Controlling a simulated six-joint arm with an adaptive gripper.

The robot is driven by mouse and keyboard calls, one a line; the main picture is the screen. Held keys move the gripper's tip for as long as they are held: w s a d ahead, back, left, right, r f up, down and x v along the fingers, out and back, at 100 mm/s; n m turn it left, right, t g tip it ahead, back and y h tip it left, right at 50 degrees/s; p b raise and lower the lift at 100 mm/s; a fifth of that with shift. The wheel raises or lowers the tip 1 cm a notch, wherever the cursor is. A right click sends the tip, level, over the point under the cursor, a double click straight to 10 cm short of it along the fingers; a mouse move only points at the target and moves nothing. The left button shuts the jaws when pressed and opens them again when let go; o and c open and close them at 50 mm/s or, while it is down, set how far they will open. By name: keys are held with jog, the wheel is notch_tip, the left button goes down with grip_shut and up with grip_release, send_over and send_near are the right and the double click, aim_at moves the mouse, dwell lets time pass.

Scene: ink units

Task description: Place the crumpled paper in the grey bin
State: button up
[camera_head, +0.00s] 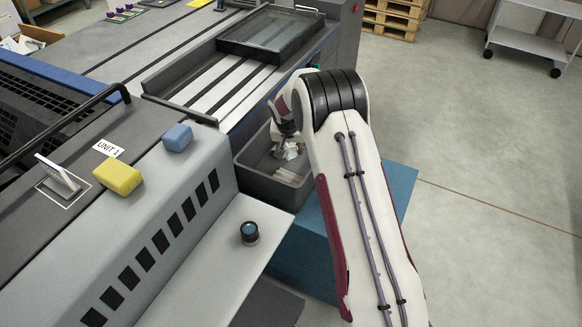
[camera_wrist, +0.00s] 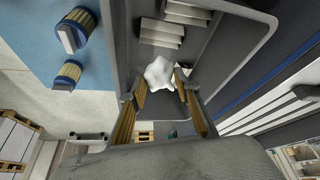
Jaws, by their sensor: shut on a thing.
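The crumpled paper (camera_wrist: 159,73) is a white, irregular wad between the fingers of my gripper (camera_wrist: 160,82) in the wrist view. My gripper is shut on it. In the head view the gripper (camera_head: 287,142) points down over the grey bin (camera_head: 262,183), with part of the white paper (camera_head: 292,151) showing below it. The arm hides the bin's right side. In the wrist view the bin's wall (camera_wrist: 121,45) and rim surround the paper. I cannot tell whether the paper touches anything in the bin.
Pale folded sheets (camera_wrist: 165,32) lie in the bin. A blue stand (camera_head: 397,185) is beside it. A yellow sponge (camera_head: 118,176), a blue block (camera_head: 177,137) and a dark round knob (camera_head: 249,232) are on the machine.

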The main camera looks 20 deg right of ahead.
jog(key=w+d+f+m, duration=0.2)
jog(key=w+d+f, duration=0.2)
jog(key=w+f, duration=0.3)
jog(key=shift+w+d+m+g+h, duration=0.3)
jog(key=shift+d+m+h, duration=0.1)
dwell(0.6)
send_over(298, 168)
jog(key=s, duration=0.1)
jog(key=shift+s+a+f, duration=0.1)
jog(key=shift+a+f, duration=0.15)
jog(key=shift+f, duration=1.3)
jog(key=shift+s+a+f, duration=0.1)
jog(key=shift+a+f, duration=0.1)
jog(key=shift+f, duration=1.3)
jog(key=shift+f, duration=1.9)
